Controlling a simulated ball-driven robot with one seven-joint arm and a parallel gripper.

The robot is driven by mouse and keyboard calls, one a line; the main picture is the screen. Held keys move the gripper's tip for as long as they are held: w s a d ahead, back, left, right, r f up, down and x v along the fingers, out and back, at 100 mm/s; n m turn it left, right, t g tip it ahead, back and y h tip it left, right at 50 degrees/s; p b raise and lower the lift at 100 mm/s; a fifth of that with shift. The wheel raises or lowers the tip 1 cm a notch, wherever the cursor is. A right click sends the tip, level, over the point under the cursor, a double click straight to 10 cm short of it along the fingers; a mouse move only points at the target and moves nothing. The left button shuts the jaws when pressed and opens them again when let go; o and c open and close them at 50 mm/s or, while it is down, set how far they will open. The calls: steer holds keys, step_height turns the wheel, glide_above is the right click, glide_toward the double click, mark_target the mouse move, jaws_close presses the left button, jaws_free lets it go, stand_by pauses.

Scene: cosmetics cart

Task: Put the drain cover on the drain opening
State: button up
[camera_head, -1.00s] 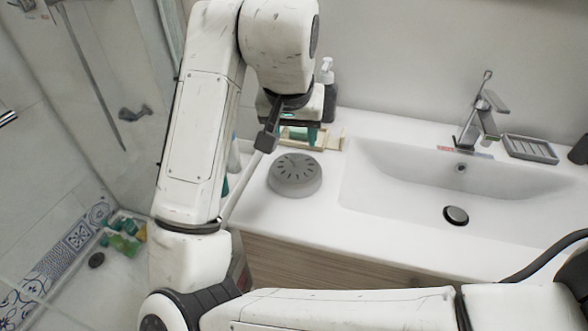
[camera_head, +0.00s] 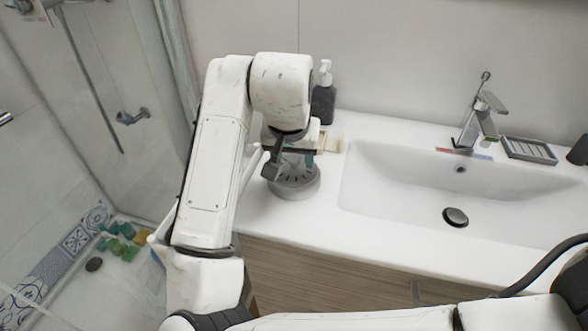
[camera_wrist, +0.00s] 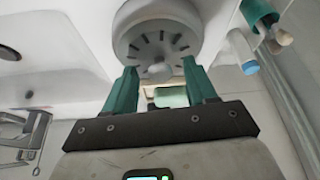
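In the wrist view the cover (camera_wrist: 135,42) is just beyond my gripper (camera_wrist: 159,68). The teal fingers are apart, with the knob showing between them and no visible grip on it. In the head view my gripper hangs over the cover and hides its far part. A dark round spot (camera_head: 94,264) on the shower floor may be the drain opening. The sink also has a dark round drain (camera_head: 456,217).
A dark pump bottle (camera_head: 323,100) and a pale tray (camera_head: 331,142) stand behind the cover. A faucet (camera_head: 482,122) and soap dish (camera_head: 528,149) are at the basin's back. The counter's front is clear.

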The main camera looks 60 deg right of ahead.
mark_target(293, 161)
jaws_close()
stand_by(0.3)
steer(key=shift+r, duration=0.1)
steer(key=shift+r, duration=0.5)
step_height(293, 161, up, 2)
steer(key=shift+r+p, duration=0.2)
steer(key=shift+p, duration=0.1)
steer(key=s+a+r+p, duration=0.1)
steer(key=s+a+r, duration=0.7)
steer(key=a, duration=0.3)
steer(key=shift+s+r, duration=0.3)
steer(key=shift+r, duration=0.45)
